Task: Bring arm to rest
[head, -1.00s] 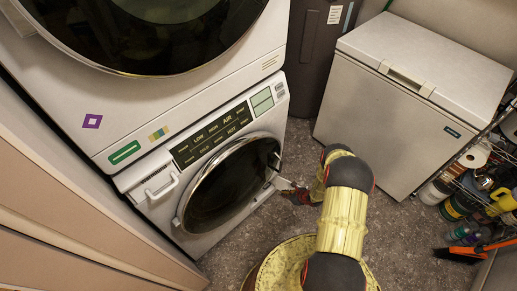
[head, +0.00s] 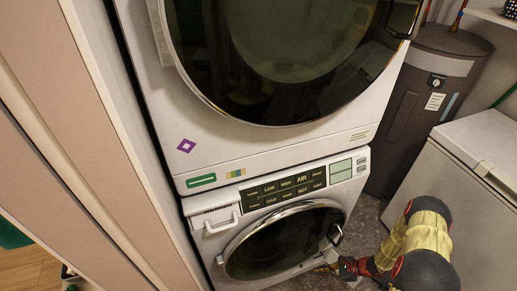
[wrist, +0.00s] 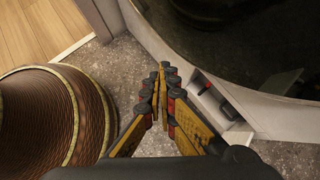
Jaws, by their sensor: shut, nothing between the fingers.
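My gripper (head: 330,267) is at the lower right of the lower washer's round door in the head view. In the wrist view its yellow and black fingers (wrist: 162,78) are together with nothing between them. They are beside the white door edge and its handle recess (wrist: 215,97). I cannot tell whether they touch it. My arm comes in from the lower right of the head view. The lower washer (head: 275,215) has a dark glass door (head: 285,243), which looks shut. The upper unit (head: 290,60), with a larger dark round door, is stacked on it.
A dark grey cylindrical tank (head: 430,95) stands behind right. A white chest freezer (head: 470,165) is at the right. A pale panel wall (head: 110,150) runs along the left. Grey speckled floor (wrist: 125,60) shows beside the gripper, with wood floor (wrist: 40,35) beyond.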

